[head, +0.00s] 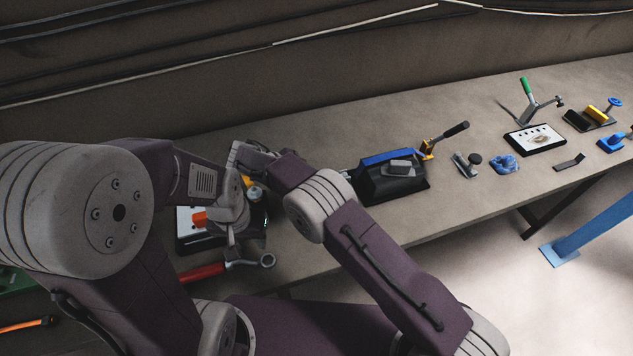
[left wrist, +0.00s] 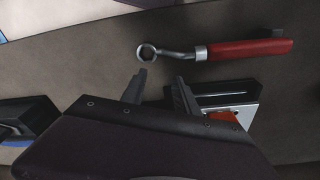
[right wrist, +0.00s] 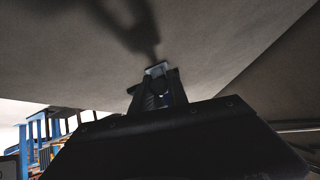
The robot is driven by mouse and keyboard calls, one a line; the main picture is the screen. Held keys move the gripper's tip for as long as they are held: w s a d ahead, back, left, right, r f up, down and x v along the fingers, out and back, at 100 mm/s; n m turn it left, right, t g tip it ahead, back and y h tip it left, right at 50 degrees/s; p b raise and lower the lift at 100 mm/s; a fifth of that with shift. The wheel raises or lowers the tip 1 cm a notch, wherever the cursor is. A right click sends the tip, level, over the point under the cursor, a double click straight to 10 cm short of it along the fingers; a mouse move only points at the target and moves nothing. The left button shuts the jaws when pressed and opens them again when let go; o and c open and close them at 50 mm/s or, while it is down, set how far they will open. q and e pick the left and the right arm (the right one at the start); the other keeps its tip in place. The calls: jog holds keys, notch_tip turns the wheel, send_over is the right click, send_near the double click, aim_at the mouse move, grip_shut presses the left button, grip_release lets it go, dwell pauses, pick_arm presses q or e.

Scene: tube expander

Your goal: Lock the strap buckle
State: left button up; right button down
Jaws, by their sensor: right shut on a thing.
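A blue strap (head: 393,157) runs over a black case on the bench. At its right end is a yellow buckle (head: 427,148) with a dark lever (head: 453,131) sticking up to the right, apart from both grippers. My left gripper (head: 238,248) is left of the case; in the left wrist view its fingers (left wrist: 162,85) are apart with nothing between them. My right gripper shows in the right wrist view (right wrist: 157,82), its fingers close together on a small piece with a pale metal edge (right wrist: 156,68). What this piece is, I cannot tell.
A red-handled ring tool (head: 205,272) lies near the left gripper, also seen in the left wrist view (left wrist: 245,49). A white-topped board (head: 186,222) with an orange part is beside it. Clamps and small tools stand farther right. Bench is clear in front of the case.

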pick_arm(q)
jog(key=shift+f, duration=0.15)
pick_arm(e)
jog(key=shift+f, duration=0.1)
jog(key=c, duration=1.3)
grip_release()
